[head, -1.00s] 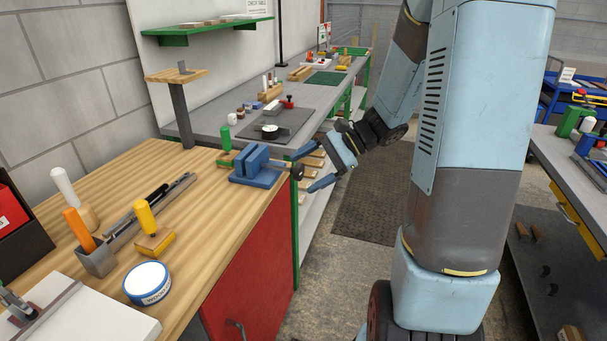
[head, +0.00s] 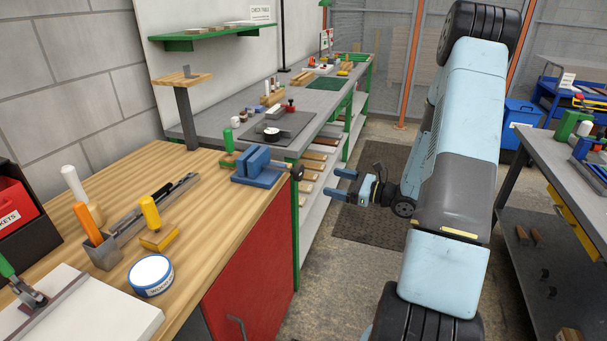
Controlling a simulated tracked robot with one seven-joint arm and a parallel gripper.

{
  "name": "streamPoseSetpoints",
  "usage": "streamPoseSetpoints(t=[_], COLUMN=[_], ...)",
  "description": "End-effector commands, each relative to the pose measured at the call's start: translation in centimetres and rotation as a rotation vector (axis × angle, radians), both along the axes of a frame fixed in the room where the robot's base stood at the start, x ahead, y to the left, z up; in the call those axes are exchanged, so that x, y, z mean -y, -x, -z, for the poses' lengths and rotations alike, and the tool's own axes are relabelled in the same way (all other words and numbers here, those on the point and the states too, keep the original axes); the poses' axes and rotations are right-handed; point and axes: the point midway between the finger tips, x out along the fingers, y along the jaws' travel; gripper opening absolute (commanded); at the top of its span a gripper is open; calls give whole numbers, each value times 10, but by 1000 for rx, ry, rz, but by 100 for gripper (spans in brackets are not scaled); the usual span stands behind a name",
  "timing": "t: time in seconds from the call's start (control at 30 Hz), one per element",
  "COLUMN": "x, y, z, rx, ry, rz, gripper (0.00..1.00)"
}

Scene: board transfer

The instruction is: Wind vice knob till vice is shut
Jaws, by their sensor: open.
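The blue vice (head: 258,167) stands near the right edge of the wooden bench. Its two upright jaws are close together; I cannot tell whether a gap is left between them. The dark round vice knob (head: 297,173) sticks out on the vice's right side, over the bench edge. My gripper (head: 341,183) is to the right of the knob, apart from it, over the floor. Its two blue fingers are open, point left towards the knob, and hold nothing.
A green-handled tool (head: 228,145) stands just behind the vice. A yellow-handled tool (head: 151,214), a round tin (head: 151,275) and a grey tool rack (head: 106,252) are on the wooden bench (head: 215,222). A grey bench (head: 314,127) lies beyond.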

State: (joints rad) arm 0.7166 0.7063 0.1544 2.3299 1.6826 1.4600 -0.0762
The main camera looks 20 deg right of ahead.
Motion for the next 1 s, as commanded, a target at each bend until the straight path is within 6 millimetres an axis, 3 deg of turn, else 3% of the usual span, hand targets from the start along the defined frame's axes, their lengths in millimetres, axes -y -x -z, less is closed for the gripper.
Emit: streamPoseSetpoints(t=[0.17, 0.7, 1.0], x=[-12, -78, -93], y=[-12, -73, -88], z=[0, 0, 0], rx=[0, 1, 0], ry=[1, 1, 2], rz=[3, 5, 8], gripper=[86, 86, 86])
